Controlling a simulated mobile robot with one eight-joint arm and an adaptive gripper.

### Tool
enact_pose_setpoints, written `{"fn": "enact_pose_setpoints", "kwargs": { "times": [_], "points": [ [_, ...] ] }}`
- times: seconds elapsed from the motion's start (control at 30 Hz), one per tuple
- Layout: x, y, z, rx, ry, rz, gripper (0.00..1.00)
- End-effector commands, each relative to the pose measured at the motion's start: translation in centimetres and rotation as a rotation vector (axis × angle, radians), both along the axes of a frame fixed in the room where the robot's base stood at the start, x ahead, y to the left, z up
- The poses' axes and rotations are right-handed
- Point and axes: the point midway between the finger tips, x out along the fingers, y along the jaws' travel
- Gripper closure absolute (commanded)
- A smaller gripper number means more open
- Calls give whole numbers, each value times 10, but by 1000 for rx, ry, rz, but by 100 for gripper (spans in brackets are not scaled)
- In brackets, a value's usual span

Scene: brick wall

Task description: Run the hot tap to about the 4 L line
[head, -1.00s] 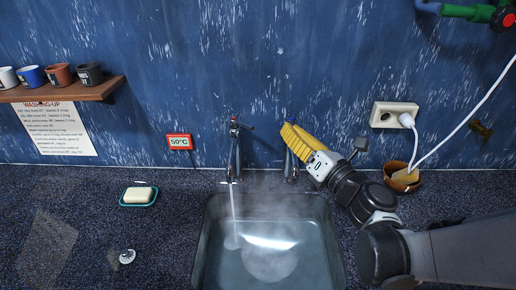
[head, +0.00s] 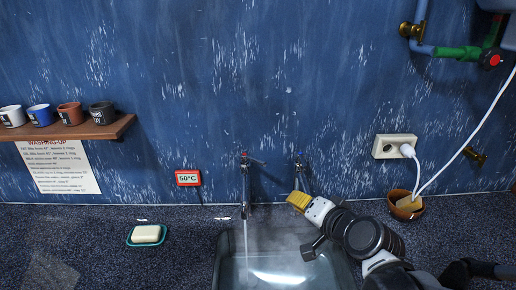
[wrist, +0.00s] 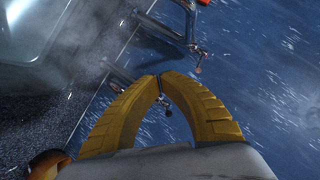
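The hot tap, the left one with a red mark (head: 244,180), runs a thin stream of water (head: 246,238) into the steaming sink (head: 226,262). Its front part is cut off in the head view, and no litre lines can be read. The right tap (head: 299,172) stands beside it, with no stream seen from it. My gripper (head: 293,198) has yellow fingers and is just in front of the right tap. In the wrist view its fingertips (wrist: 161,78) meet with nothing seen between them, near the right tap (wrist: 124,80); the hot tap (wrist: 165,28) is farther off.
A red-framed 50°C display (head: 188,178) hangs left of the taps. Soap in a green dish (head: 131,243) lies on the left counter. A brown bowl (head: 395,210) and a socket with a white cable (head: 396,146) are at right. Mugs stand on a shelf (head: 75,131).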

Motion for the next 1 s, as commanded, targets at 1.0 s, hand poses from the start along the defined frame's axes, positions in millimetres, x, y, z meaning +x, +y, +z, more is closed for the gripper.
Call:
{"fn": "enact_pose_setpoints", "kwargs": {
  "times": [1.0],
  "points": [
    [108, 39, 17, 898, 20, -166, 100]
  ]
}}
